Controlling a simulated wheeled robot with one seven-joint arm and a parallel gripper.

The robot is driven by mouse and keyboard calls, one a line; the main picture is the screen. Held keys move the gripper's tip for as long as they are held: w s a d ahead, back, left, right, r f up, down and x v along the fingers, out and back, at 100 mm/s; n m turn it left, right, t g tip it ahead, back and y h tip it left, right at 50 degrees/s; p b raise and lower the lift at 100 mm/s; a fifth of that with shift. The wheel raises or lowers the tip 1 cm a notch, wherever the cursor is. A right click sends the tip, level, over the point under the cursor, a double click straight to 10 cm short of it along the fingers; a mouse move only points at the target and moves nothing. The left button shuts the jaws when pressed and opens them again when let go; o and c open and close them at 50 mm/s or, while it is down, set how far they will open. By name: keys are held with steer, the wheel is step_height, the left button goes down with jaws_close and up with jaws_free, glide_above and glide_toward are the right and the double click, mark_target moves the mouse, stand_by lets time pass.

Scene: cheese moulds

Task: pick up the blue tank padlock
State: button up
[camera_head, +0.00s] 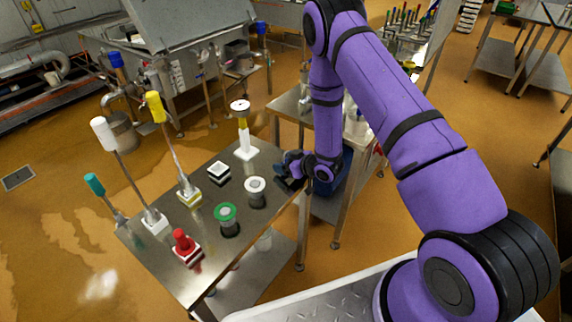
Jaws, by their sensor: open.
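I cannot make out a blue tank padlock for certain in the head view. My gripper (288,174) is dark and small here. It is at the right edge of the steel table (190,275), to the right of a white-topped round item (255,190). The sensor-side detail of its fingers is hard to see, but it appears open, with nothing visible between them. The arm and gripper hide part of the table's right side and what lies behind it.
The table carries a red-topped item (184,243), a green-rimmed round item (227,216), a black-and-white block (218,172), and upright brushes with white (103,133), yellow (155,106) and teal (94,184) tops. A blue bin (338,176) is beneath the second table.

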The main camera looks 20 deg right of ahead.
steer(key=c, duration=1)
step_height(320, 180, up, 10)
steer(key=shift+f, duration=0.1)
steer(key=shift+s+d+m+h, duration=0.2)
steer(key=shift+s+m+h, duration=0.1)
steer(key=shift+m, duration=0.1)
steer(key=shift+s+d+f+m+t+h, duration=0.25)
steer(key=shift+s+d+m+t+h, duration=0.2)
steer(key=shift+s+d+m+h, duration=0.7)
steer(key=shift+s+d+f+m+t+h, duration=0.2)
steer(key=shift+s+d+m+t+h, duration=0.2)
steer(key=shift+s+d+m+h, duration=0.55)
steer(key=shift+s+d+f+m+t+h, duration=0.25)
steer(key=shift+s+d+m+t+h, duration=0.3)
steer(key=shift+d+m+h, duration=0.8)
steer(key=shift+s+d+n+h, duration=0.1)
steer(key=shift+n+h, duration=0.15)
